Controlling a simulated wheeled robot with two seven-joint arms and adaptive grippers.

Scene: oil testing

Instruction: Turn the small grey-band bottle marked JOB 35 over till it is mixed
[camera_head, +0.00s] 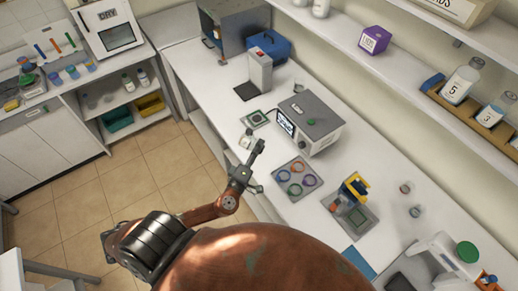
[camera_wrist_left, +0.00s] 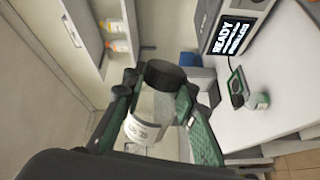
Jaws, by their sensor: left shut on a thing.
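My left gripper (camera_head: 250,152) is shut on a small bottle (camera_head: 246,140), held out over the front edge of the bench. In the left wrist view the bottle (camera_wrist_left: 146,128) sits between the two fingers of the gripper (camera_wrist_left: 160,108). It has a black cap (camera_wrist_left: 165,75), a clear body and a white label whose print is too small to read surely. The cap points to the top of that view. I cannot tell its tilt in the room, and no grey band shows clearly. My right gripper is not in view.
A grey machine (camera_head: 318,118) with a lit screen reading READY stands on the bench. A green-framed pad (camera_head: 255,119) lies beside it. The floor left of the bench is free.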

